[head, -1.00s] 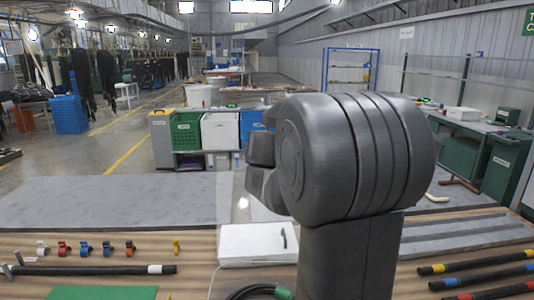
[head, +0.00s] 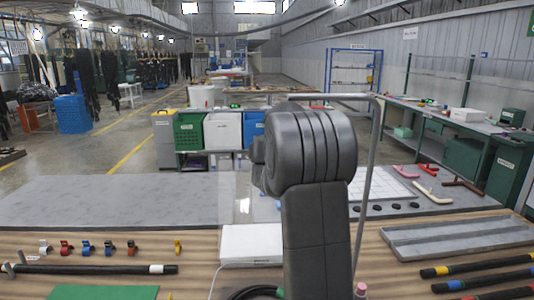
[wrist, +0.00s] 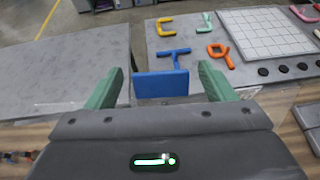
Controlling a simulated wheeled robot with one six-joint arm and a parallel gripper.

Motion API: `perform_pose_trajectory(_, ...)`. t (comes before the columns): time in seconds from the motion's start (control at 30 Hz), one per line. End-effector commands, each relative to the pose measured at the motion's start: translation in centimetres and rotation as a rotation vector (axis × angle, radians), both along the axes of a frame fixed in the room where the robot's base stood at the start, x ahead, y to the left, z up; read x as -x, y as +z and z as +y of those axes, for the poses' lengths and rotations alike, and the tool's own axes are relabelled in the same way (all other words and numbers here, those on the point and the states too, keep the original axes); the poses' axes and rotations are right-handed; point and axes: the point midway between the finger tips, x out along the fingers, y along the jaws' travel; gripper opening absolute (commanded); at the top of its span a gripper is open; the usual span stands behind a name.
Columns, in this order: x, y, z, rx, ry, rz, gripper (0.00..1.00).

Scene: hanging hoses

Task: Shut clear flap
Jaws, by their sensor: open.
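A faint see-through pane (head: 243,190) with a bright glint shows left of my arm in the head view, at the right end of the left grey slab. It seems to be the clear flap; its edges are faint, and I cannot tell its angle. In the wrist view my gripper (wrist: 160,68) is open, its two green fingers wide apart. A flat blue block (wrist: 161,85) shows between the fingers with a gap on each side. I cannot tell how far it is from them or whether it belongs to the flap. My arm hides the fingers in the head view.
A white box (head: 250,243) lies on the wooden bench left of my arm. A bent grey bar (head: 376,150) rises just right of it. Coloured pipe pieces (wrist: 220,53) and a white grid (wrist: 262,35) lie on the right slab. The left grey slab (head: 110,202) is clear.

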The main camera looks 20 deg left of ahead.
Motion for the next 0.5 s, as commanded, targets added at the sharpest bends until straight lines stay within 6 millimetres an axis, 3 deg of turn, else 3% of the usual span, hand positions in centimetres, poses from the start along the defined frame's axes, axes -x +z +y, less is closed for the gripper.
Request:
perform_pose_trajectory(0.47, -1.08, -0.48, 0.39, 0.000, 0.000, 0.000, 0.76)
perform_pose_trajectory(0.5, -1.07, -0.47, 0.39, 0.000, 0.000, 0.000, 0.70)
